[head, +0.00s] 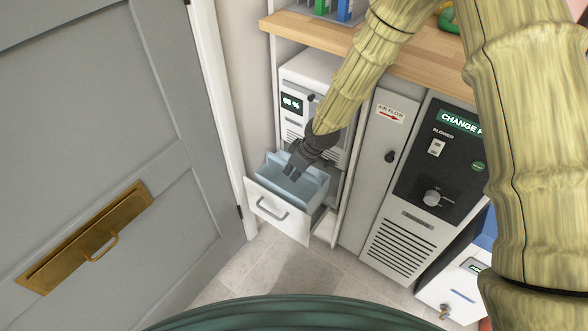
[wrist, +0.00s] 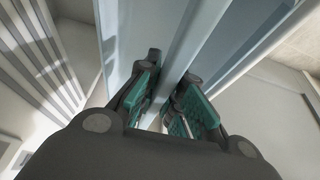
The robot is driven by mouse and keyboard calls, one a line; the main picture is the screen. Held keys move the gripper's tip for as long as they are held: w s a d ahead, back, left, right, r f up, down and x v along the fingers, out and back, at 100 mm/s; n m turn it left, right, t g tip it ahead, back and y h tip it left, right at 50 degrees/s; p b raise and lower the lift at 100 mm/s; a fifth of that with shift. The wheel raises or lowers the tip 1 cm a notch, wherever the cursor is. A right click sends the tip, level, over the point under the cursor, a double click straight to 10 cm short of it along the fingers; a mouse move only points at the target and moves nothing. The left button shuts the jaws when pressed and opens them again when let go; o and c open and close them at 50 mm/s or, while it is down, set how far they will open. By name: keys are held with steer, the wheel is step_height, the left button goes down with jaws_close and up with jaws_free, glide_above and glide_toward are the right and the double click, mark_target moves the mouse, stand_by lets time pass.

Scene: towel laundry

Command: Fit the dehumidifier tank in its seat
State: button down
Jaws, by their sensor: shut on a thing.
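The dehumidifier tank (head: 283,217) is a pale blue, see-through bin with a white front and a grey bar handle. It stands out in front of the white dehumidifier (head: 312,70), whose display reads about 68 %. My gripper (head: 294,168) reaches down into the open top of the tank. In the wrist view, its teal-padded fingers (wrist: 167,108) are shut on a thin pale blue wall or rib of the tank (wrist: 190,60), one finger on each side. The seat opening is largely hidden behind my arm and the tank.
A wooden counter (head: 400,60) runs above the dehumidifier. A grey panel marked AIR FLOW (head: 385,140) and a black blower panel (head: 440,160) stand to the right. A grey door (head: 110,130) with a brass plate is at left. The tiled floor (head: 290,275) in front looks clear.

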mark_target(307, 173)
steer(key=shift+f+b, duration=0.65)
steer(key=shift+f, duration=1.45)
steer(key=shift+f+b, duration=0.5)
steer(key=shift+f, duration=1.3)
steer(key=c, duration=1.5)
jaws_free()
steer(key=v, duration=1.2)
steer(key=shift+a, duration=0.1)
